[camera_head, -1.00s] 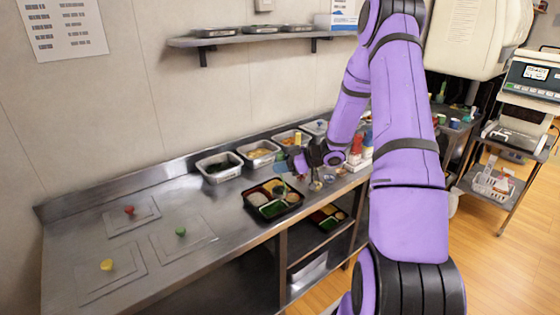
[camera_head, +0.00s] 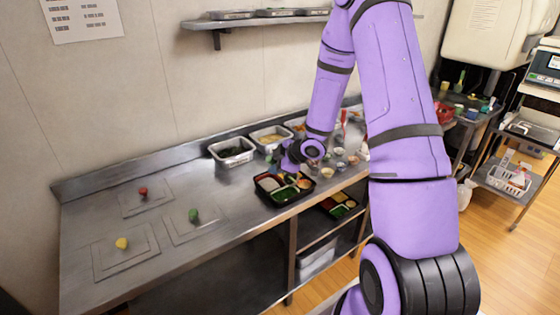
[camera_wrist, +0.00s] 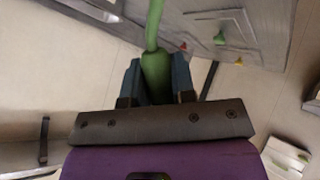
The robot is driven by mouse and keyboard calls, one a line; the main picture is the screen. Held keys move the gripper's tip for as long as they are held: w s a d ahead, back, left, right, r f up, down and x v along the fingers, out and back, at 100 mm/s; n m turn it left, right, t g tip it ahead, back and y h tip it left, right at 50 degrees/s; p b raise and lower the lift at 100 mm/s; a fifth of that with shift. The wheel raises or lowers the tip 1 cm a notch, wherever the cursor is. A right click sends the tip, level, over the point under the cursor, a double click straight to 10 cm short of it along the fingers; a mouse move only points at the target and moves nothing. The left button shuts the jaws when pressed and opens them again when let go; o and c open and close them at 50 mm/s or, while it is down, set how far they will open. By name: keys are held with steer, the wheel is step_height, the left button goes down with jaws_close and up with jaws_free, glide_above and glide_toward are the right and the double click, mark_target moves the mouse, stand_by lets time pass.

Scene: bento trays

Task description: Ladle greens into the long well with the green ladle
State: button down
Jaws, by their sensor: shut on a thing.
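My gripper (camera_wrist: 157,82) is shut on the green ladle (camera_wrist: 154,68), whose handle runs between the two fingers in the wrist view. The ladle's bowl is outside that view. In the head view my gripper (camera_head: 287,160) is small and dark, close to the back edge of the black bento tray (camera_head: 276,203). The tray lies on the steel counter and holds food in several wells, with green food showing toward its front. A metal pan (camera_head: 232,160) with dark green contents stands behind and left of the tray. Whether the ladle bowl carries anything cannot be told.
More metal pans, one with yellowish food (camera_head: 271,142), stand along the back of the counter. Small bowls (camera_head: 339,152) sit right of my gripper. Red, green and yellow knobs stand on panels at the left. A wall shelf (camera_head: 257,21) hangs above. A second tray (camera_head: 338,207) sits below.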

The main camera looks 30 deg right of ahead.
steer(key=a+f+n+h, duration=0.3)
steer(key=a+f+h, duration=0.2)
steer(key=h, duration=0.1)
steer(key=shift+s+f, duration=0.15)
steer(key=shift+f, duration=0.25)
stand_by(0.5)
steer(key=shift+a, duration=0.1)
stand_by(1.2)
